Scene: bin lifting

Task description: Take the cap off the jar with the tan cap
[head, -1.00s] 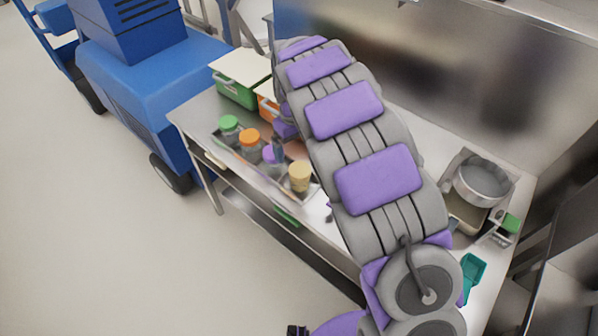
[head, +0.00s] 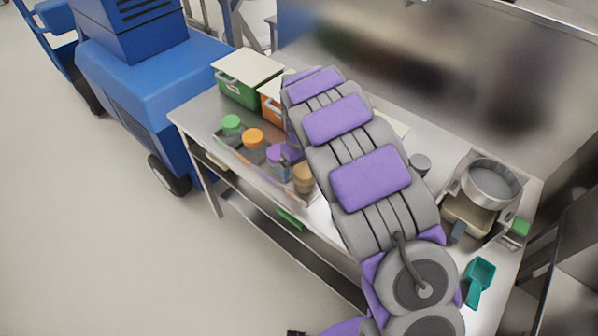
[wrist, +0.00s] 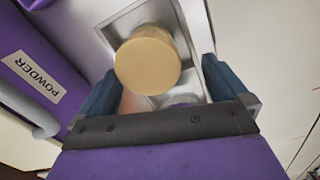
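The jar with the tan cap (head: 303,178) stands at the right end of a row of jars in a metal tray on the table, partly behind my arm in the head view. In the wrist view the round tan cap (wrist: 148,65) shows large, between and beyond the fingers. My gripper (wrist: 161,68) is open, with one dark blue finger on each side of the cap. Gaps show between the fingers and the cap, so it is not gripped. The jar's body is mostly hidden under the cap in the wrist view.
Jars with green (head: 231,122), orange (head: 253,137) and purple (head: 278,153) caps stand to the left. A purple container labelled POWDER (wrist: 35,75) is close on the wrist view's left. Green (head: 238,92) and orange (head: 270,108) bins stand behind. A pot (head: 491,183) and teal scoop (head: 478,278) lie right.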

